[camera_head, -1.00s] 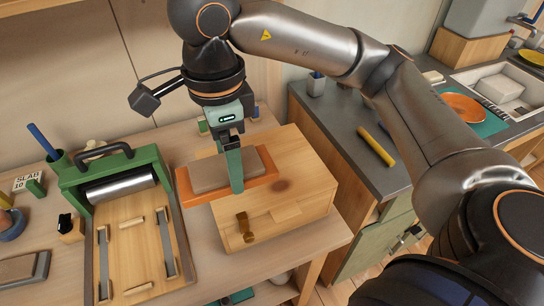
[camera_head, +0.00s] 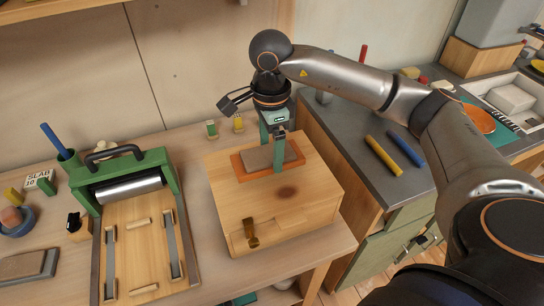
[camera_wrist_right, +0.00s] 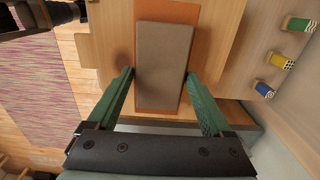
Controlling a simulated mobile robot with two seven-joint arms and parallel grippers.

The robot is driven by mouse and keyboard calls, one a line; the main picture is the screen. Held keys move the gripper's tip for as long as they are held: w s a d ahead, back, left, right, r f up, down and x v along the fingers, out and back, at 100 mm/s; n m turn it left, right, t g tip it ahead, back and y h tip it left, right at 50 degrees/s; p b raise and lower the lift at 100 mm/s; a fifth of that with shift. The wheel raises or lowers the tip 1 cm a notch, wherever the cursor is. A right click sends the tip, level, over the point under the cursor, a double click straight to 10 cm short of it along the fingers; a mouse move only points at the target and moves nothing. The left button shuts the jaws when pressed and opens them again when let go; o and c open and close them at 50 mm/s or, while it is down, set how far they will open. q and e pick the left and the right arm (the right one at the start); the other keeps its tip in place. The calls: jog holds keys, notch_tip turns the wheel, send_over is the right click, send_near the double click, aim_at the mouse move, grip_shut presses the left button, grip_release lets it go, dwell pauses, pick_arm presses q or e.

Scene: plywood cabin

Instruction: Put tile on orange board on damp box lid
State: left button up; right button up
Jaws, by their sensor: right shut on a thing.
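The orange board (camera_head: 242,168) carries the grey-brown tile (camera_head: 270,157), which lies flat on it. Both also show in the right wrist view, the board (camera_wrist_right: 155,10) under the tile (camera_wrist_right: 162,65). My right gripper (camera_head: 278,168) is shut on the board's long sides, with one green finger on each side of the tile. The board is over the back part of the wooden damp box's lid (camera_head: 285,205). I cannot tell whether it rests on the lid or hangs just above. My left gripper is not in view.
A green slab roller (camera_head: 122,185) stands left of the box. A grey counter (camera_head: 365,185) at right holds yellow and blue sticks. The lid's front half is clear.

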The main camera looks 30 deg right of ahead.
jog(key=f, duration=0.3)
jog(key=shift+w+d+f+p, duration=0.15)
jog(key=shift+d+p, duration=0.1)
jog(key=shift+p, duration=0.15)
jog(key=shift+f, duration=0.15)
jog(key=shift+f, duration=0.1)
jog(key=shift+f+b, duration=0.15)
jog(key=shift+b, duration=0.15)
jog(key=o, duration=1.6)
notch_tip(320, 180, up, 13)
jog(key=shift+f, duration=0.2)
